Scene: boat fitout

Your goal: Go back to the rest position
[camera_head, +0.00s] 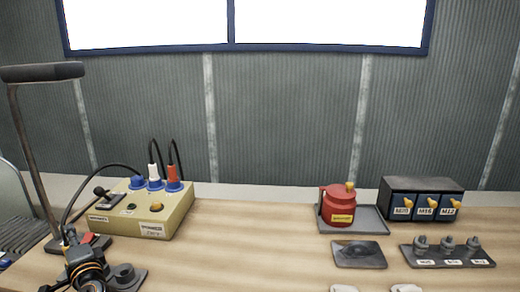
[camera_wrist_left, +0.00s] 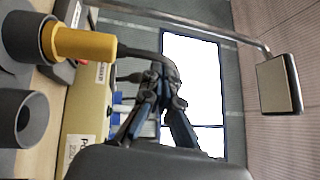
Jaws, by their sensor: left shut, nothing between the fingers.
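My left gripper (camera_head: 76,250) is black and sits low at the left of the head view, in front of the cream control box (camera_head: 165,217). Its fingers show in the left wrist view (camera_wrist_left: 163,78); they are shut with nothing between them. They point toward the wall and window. The control box has blue, white and red plugs with black cables on top. My right gripper is not seen.
A black lamp (camera_head: 43,72) rises at the left. A grey ring holder (camera_head: 124,275) stands beside my left gripper. A red pot (camera_head: 340,207), a black drawer unit (camera_head: 421,186) and a grey tray (camera_head: 408,255) with fittings lie right. The middle of the wooden table is clear.

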